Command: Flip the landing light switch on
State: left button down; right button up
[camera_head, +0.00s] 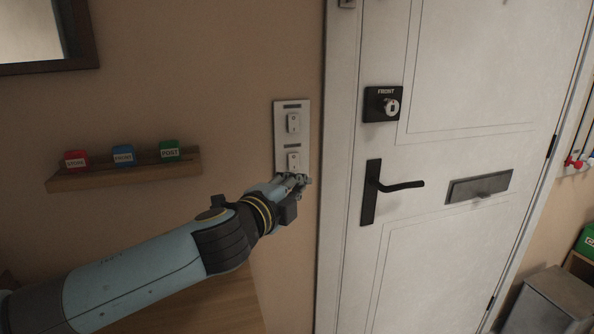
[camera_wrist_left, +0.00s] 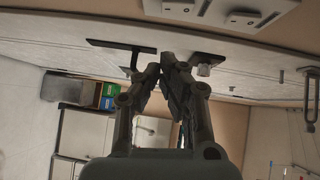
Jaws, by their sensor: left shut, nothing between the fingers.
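A white wall plate with two switches is fixed to the tan wall just left of the door. Its upper switch (camera_head: 293,123) and lower switch (camera_head: 293,161) each have a dark label strip above; the labels are too small to read, so I cannot tell which is the landing one. My left gripper (camera_head: 297,180) is shut and empty at the plate's lower edge, just below the lower switch; I cannot tell whether it touches. In the left wrist view the switch plate (camera_wrist_left: 225,12) shows at the top, beyond the fingertips (camera_wrist_left: 165,60). My right gripper is not in view.
A white door (camera_head: 460,120) with a black lever handle (camera_head: 390,186) and a lock marked FRONT (camera_head: 383,104) stands to the right. A wooden ledge (camera_head: 125,176) with red, blue and green labelled items is on the left wall. A grey box (camera_head: 550,305) stands lower right.

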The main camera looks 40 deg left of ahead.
aim_at(294, 162)
pick_arm(q)
jog(key=shift+t, duration=0.3)
jog(key=w+a, duration=0.1)
jog(key=w+a+f+b, duration=0.1)
jog(key=w+a, duration=0.1)
jog(key=w+a+b, duration=0.1)
jog(key=w+a, duration=0.1)
jog(key=shift+f, duration=0.4)
jog(key=shift+r, duration=0.35)
jog(key=shift+p, duration=0.3)
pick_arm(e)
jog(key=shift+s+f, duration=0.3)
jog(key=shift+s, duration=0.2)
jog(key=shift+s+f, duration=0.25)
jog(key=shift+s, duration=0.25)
pick_arm(q)
jog(key=shift+d, duration=0.1)
